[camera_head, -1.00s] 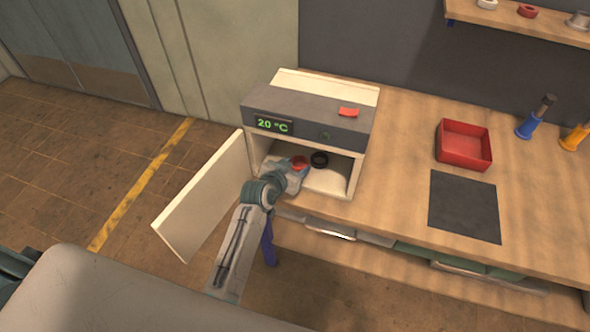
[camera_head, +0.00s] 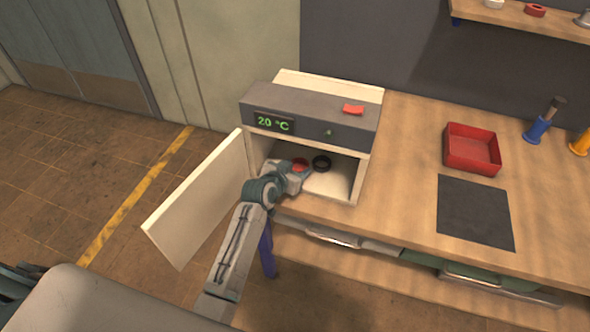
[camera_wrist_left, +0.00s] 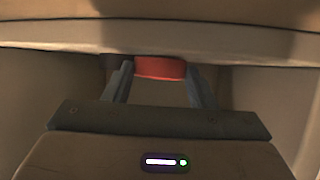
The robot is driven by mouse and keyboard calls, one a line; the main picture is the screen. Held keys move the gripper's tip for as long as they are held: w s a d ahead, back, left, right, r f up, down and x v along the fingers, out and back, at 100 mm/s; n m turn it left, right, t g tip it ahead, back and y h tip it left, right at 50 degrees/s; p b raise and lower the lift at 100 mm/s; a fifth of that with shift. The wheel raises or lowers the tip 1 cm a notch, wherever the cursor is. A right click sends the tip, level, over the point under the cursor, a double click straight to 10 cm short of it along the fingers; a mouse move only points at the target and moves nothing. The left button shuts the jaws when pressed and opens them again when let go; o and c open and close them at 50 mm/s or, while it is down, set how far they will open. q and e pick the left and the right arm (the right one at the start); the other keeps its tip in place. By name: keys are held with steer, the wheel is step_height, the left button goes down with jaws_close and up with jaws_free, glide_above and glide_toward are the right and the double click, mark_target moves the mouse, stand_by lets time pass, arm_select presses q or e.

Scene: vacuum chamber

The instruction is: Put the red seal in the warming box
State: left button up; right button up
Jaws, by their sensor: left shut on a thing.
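The warming box (camera_head: 310,127) stands on the bench with its door (camera_head: 197,200) swung open to the left; its display reads 20 °C. My left gripper (camera_head: 297,170) reaches into the box's opening. It is shut on the red seal (camera_head: 300,164), which also shows between the fingers in the left wrist view (camera_wrist_left: 160,68). My fingers partly hide the seal in the head view, and I cannot tell whether it touches the box floor. A black ring (camera_head: 321,162) lies inside the box just right of the red seal. My right gripper is not in view.
A red tray (camera_head: 472,150) and a dark mat (camera_head: 475,212) are on the bench to the right. Blue (camera_head: 538,128) and orange (camera_head: 580,143) handled tools stand at the back right. A shelf (camera_head: 520,20) hangs above. The open door bounds the left side of the arm.

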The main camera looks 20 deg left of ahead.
arm_select(q)
steer(key=shift+f, duration=0.2)
steer(key=o, duration=0.8)
steer(key=shift+r, duration=0.1)
steer(key=shift+o, duration=0.7)
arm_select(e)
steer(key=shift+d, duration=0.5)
arm_select(q)
steer(key=shift+r, duration=0.1)
steer(key=b+v, duration=0.1)
steer(key=v, duration=1.1)
steer(key=shift+b, duration=0.35)
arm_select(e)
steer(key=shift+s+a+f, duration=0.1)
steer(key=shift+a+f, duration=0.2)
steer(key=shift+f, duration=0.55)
